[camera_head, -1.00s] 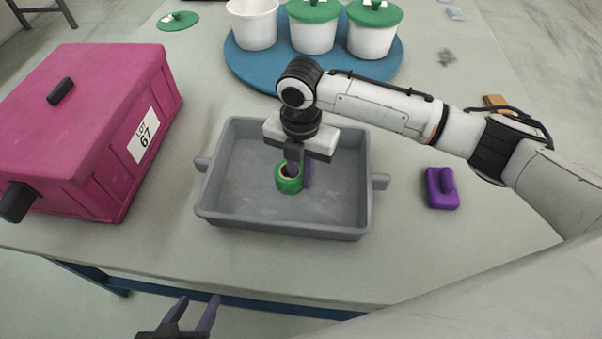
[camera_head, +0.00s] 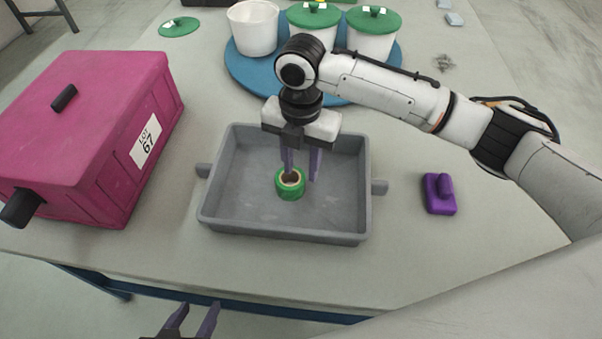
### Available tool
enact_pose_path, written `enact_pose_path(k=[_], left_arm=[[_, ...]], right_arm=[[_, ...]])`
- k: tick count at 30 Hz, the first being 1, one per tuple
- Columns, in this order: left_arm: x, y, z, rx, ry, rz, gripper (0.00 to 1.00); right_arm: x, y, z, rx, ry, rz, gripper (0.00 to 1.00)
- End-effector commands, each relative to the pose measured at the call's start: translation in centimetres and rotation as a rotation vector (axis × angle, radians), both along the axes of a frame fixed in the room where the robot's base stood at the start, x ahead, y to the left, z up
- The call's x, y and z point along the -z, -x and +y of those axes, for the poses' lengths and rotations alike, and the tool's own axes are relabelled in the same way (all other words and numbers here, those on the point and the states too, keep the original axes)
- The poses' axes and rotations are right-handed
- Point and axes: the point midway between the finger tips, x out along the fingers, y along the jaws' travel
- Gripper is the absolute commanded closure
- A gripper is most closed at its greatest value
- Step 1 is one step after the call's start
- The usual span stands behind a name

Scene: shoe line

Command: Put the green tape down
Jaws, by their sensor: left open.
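The green tape (camera_head: 290,190) is a small roll with a pale core and lies in the grey tray (camera_head: 230,226), near its middle. My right gripper (camera_head: 300,179) points down over the tray, just above and behind the roll. My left gripper (camera_head: 195,320) is at the bottom edge of the view, in front of the table, open and empty.
A magenta box (camera_head: 85,130) marked LOT 67 stands left of the tray. A purple block with a knob (camera_head: 439,196) lies to the right. Behind, a blue round board (camera_head: 240,70) bears white pots, two with green lids. A loose green lid (camera_head: 179,26) lies at the back left.

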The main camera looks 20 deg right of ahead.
Motion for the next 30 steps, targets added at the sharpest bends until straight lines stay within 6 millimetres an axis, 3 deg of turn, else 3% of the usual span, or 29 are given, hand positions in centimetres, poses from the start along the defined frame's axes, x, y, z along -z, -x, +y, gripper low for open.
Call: enact_pose_path(k=[3,10,30], left_arm=[[-0.4,0.1,0.1,0.000,-0.003,0.005,0.55],[-1.1,-0.2,0.0,-0.002,-0.002,-0.002,0.55],[-1.1,-0.3,-0.1,-0.003,-0.001,-0.003,0.55]], right_arm=[[-3.0,-0.1,0.0,0.000,0.000,-0.003,0.67],[-6.1,0.0,0.0,0.000,0.001,-0.001,0.67],[-6.6,0.0,0.0,0.000,-0.001,0.001,0.67]])
